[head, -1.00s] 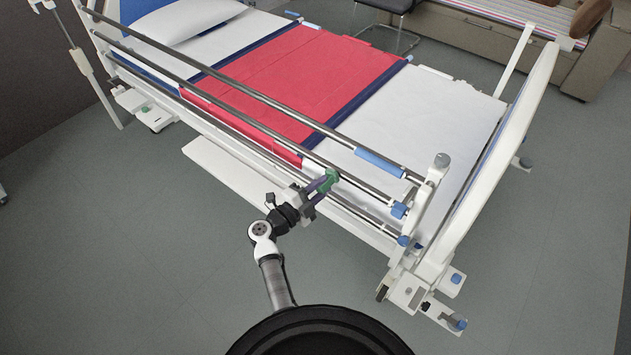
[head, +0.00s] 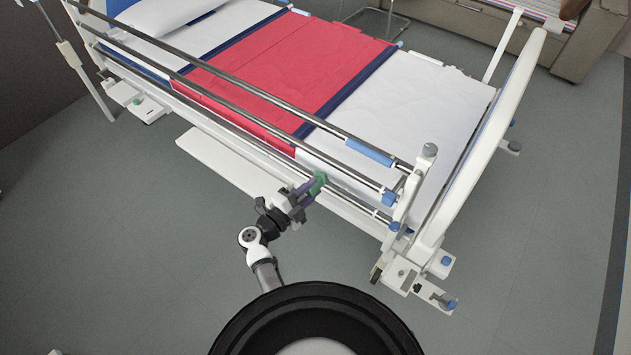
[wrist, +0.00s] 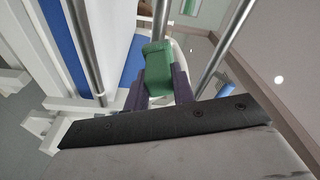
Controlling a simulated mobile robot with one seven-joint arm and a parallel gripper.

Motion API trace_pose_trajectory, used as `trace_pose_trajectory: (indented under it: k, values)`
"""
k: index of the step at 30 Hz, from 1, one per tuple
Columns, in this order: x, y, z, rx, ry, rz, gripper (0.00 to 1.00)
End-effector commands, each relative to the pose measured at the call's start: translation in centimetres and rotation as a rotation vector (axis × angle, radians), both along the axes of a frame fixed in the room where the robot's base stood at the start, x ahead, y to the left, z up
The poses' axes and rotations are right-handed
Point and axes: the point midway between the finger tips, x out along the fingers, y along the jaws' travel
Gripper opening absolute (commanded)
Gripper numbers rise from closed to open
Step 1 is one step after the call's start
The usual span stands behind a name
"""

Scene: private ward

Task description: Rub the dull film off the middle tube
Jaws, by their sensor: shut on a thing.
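The bed's near side rail has three long metal tubes. In the head view the middle tube (head: 350,171) runs between the upper tube (head: 250,90) and the lower tube (head: 358,206). My gripper (head: 308,189) is shut on a green block (head: 319,182), just on the near side of the rail. In the wrist view my purple fingers (wrist: 159,88) grip the green block (wrist: 156,70) from both sides. There the block overlaps the central tube (wrist: 160,18). I cannot tell whether it touches a tube. The dull film cannot be made out.
The bed has a red sheet (head: 290,70) and a white footboard (head: 490,130). Blue fittings (head: 390,197) and a white post (head: 415,185) stand at the rail's right end. A white ledge (head: 215,165) lies low along the bed's side. The grey floor (head: 120,240) in front is clear.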

Motion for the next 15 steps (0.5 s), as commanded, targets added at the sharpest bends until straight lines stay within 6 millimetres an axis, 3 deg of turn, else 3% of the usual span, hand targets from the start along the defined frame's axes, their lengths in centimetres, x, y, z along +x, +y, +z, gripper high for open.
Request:
trace_pose_trajectory:
  k: [6, 15]
  values:
    - [-1.4, 1.0, 0.1, 0.000, 0.000, 0.000, 0.00]
    - [-1.6, 1.2, 0.0, 0.001, -0.001, 0.000, 0.00]
